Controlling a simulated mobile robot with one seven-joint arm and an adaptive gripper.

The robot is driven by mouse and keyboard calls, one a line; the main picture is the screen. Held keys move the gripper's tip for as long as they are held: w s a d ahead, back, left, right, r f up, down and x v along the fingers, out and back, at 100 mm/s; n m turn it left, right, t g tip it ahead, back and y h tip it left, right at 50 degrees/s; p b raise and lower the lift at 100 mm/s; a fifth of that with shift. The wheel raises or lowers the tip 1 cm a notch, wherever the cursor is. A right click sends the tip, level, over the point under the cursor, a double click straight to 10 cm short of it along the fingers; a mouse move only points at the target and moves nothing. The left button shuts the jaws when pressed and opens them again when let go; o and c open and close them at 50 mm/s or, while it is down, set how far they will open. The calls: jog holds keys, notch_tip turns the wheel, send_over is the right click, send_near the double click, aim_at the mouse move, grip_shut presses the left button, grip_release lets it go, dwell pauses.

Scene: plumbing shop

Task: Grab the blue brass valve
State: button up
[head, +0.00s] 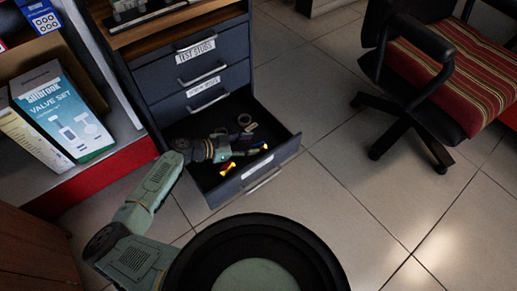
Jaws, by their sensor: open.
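My arm reaches into the open bottom drawer (286,151) of a dark cabinet in the head view. My gripper (243,154) is low inside the drawer and open, though its fingers are small and dark in this view. A small item with bright yellow and red parts (227,169) lies in the drawer just below my gripper. Another small yellow spot (265,147) shows to the right of the gripper. I cannot clearly make out a blue brass valve; the gripper and the dark drawer may hide it.
A dark roll (245,120) lies at the back of the drawer. Labelled closed drawers (202,75) are above. A shelf at left holds a valve set box (63,112). A striped chair (440,70) stands at right, with clear tiled floor (340,170) between.

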aim_at(255, 145)
jog(key=x, duration=0.4)
jog(key=shift+d+f+b, duration=0.1)
jog(key=shift+d+b, duration=0.05)
jog(key=shift+b, duration=0.15)
jog(key=shift+c, duration=0.4)
grip_shut()
